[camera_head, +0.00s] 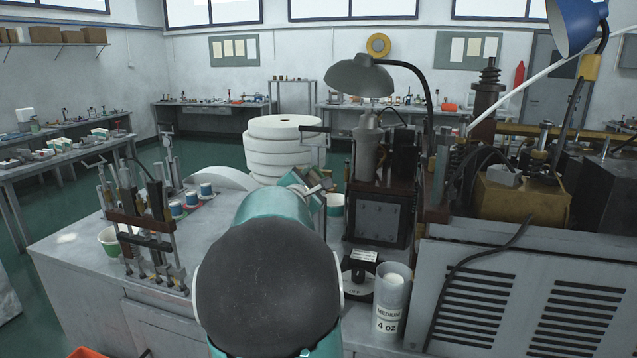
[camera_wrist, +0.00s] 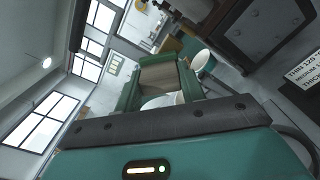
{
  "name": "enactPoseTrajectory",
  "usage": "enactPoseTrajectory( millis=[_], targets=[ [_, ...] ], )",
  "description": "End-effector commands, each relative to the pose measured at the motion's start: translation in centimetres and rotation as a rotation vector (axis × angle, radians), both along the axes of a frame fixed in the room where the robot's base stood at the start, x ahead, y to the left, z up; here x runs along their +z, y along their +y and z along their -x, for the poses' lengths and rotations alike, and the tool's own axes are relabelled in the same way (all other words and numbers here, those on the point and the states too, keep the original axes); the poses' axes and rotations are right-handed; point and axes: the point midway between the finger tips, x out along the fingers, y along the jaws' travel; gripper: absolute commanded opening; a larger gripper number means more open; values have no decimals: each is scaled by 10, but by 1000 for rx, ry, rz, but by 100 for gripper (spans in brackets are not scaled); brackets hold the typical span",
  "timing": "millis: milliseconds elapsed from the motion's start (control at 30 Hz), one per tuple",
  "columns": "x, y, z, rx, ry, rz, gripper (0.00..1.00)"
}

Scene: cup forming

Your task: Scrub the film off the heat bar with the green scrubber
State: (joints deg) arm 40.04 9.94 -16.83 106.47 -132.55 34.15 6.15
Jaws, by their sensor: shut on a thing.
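My gripper (camera_head: 313,186) is beyond my teal arm in the head view, close to the forming machine's left side; my arm partly hides it. In the wrist view, my gripper (camera_wrist: 160,82) has its jaws closed around a green piece with a brownish face, which looks like the green scrubber (camera_wrist: 157,60). The scrubber is not clear in the head view. The forming machine (camera_head: 381,220) has a dark head and a lamp above it. I cannot pick out the heat bar or its film for sure; a short dark bar (camera_head: 314,129) juts left from the machine.
A teal and white cup (camera_head: 335,204) stands right of my gripper, also in the wrist view (camera_wrist: 204,62). White paper rolls (camera_head: 285,150) stand behind.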

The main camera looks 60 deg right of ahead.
Motion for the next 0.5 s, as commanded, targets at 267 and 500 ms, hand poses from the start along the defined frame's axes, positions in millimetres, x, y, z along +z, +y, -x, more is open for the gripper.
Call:
enactPoseTrajectory(
  millis=[267, 500],
  targets=[
    [0, 1, -15, 3, 1, 0, 15],
    [0, 4, -31, 4, 1, 0, 15]
  ],
)
